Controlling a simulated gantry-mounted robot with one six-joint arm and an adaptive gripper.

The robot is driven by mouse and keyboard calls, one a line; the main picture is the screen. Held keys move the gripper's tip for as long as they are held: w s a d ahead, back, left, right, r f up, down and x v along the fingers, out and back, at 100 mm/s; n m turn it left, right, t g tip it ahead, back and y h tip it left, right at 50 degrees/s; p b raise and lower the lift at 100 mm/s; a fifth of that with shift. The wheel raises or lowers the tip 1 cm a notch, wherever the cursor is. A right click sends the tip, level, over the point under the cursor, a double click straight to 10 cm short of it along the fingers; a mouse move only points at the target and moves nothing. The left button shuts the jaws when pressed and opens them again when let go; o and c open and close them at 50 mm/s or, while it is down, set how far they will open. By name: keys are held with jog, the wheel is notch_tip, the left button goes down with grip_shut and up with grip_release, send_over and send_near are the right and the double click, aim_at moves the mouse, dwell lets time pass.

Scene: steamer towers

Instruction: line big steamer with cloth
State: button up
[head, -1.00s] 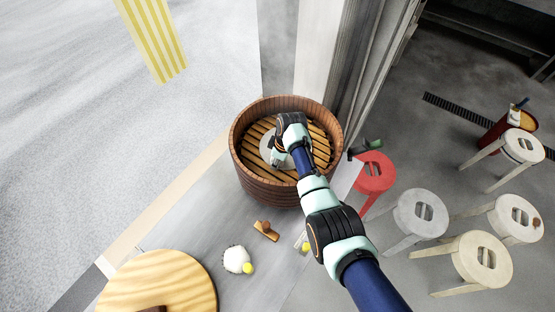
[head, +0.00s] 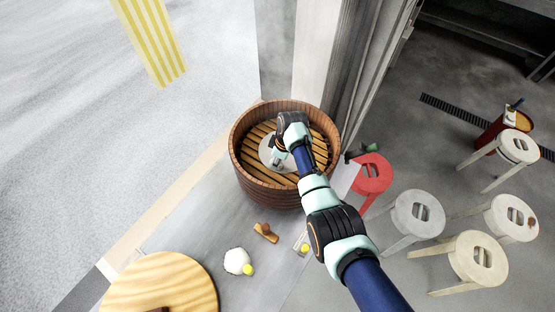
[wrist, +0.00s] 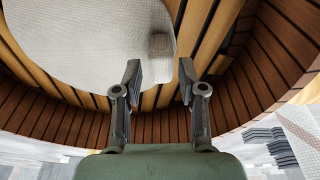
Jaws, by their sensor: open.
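The big steamer (head: 262,194) is a round brown wooden tub with a slatted floor, standing on the grey counter in the head view. A pale, round cloth (head: 267,149) lies on the slats inside it, partly hidden by my arm. In the wrist view the cloth (wrist: 85,40) looks mostly flat, with a small raised patch near its right side, and bare slats show beside it. My gripper (head: 278,160) is inside the rim, over the cloth's edge area. In the wrist view my gripper (wrist: 160,78) has its fingers apart with nothing between them.
A grey pillar (head: 318,60) rises close behind the steamer. A red stool (head: 371,174) and several pale stools stand to the right. A round wooden board (head: 165,284), a white lump (head: 237,261) and a small wooden tool (head: 266,232) lie on the counter in front.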

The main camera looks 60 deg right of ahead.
jog(key=shift+s+d+r+p, duration=0.1)
jog(key=shift+d+r+p, duration=0.05)
jog(key=shift+r+p, duration=0.5)
jog(key=shift+s+d+r+p, duration=0.15)
jog(key=shift+r+p, duration=0.35)
jog(key=shift+r, duration=0.25)
jog(key=shift+s+d+r+p, duration=0.1)
jog(key=shift+d+r+p, duration=0.05)
jog(key=shift+r+p, duration=0.5)
jog(key=o, duration=0.6)
jog(key=shift+c, duration=0.2)
notch_tip(320, 180, up, 12)
jog(key=s, duration=0.2)
jog(key=shift+s, duration=0.15)
jog(key=shift+f, duration=0.1)
